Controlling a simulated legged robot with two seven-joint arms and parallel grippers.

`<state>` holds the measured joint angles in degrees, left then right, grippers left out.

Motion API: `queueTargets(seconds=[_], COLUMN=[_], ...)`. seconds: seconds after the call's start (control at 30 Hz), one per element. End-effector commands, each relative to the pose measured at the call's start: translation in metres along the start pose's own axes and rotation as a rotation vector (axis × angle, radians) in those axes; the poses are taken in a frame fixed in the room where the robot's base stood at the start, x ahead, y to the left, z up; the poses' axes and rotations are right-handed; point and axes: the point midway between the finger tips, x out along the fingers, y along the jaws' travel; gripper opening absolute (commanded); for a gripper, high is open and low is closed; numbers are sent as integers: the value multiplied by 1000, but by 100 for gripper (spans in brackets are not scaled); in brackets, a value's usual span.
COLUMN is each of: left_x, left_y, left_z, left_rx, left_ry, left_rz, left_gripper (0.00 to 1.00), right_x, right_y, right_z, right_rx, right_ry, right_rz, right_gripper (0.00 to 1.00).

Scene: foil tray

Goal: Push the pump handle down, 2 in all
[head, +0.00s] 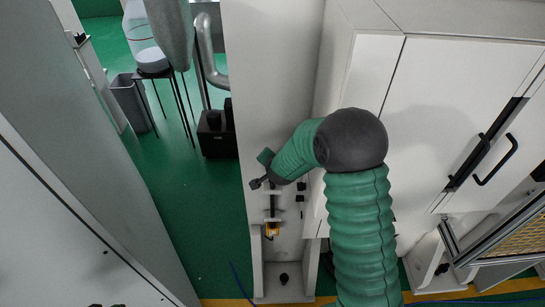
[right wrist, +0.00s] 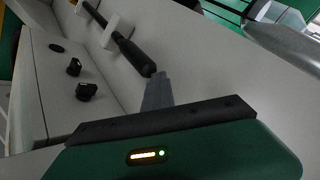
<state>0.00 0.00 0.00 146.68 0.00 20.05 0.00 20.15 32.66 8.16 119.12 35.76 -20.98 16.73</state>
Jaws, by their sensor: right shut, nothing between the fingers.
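The pump handle (right wrist: 132,52) is a black grip on a dark rod along the white panel, passing by white brackets; in the head view its dark rod (head: 272,206) shows upright on the narrow white panel. My right gripper (right wrist: 157,92) is shut and empty. Its grey fingertips are right at the end of the black grip; I cannot tell whether they touch it. In the head view my right gripper (head: 258,184) is at the upper end of the rod, and my green arm hides part of the panel. My left gripper is out of view.
Black knobs (right wrist: 86,90) sit on the panel beside the handle. A yellow part (head: 272,229) is below the rod. White cabinets (head: 440,110) with black handles stand at the right. A grey wall (head: 80,190) is at the left, with green floor (head: 185,205) between.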

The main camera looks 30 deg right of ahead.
Motion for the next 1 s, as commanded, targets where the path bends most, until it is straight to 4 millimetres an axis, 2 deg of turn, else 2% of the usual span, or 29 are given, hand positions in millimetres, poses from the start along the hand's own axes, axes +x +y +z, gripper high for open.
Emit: queueTargets(seconds=[1.0], left_x=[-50], left_y=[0], left_z=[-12], left_rx=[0], left_ry=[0], left_rz=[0], left_gripper=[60], right_x=[-41], right_y=[-30], right_z=[-29], right_rx=[0], right_ry=[-2], right_rz=[1], right_gripper=[0])
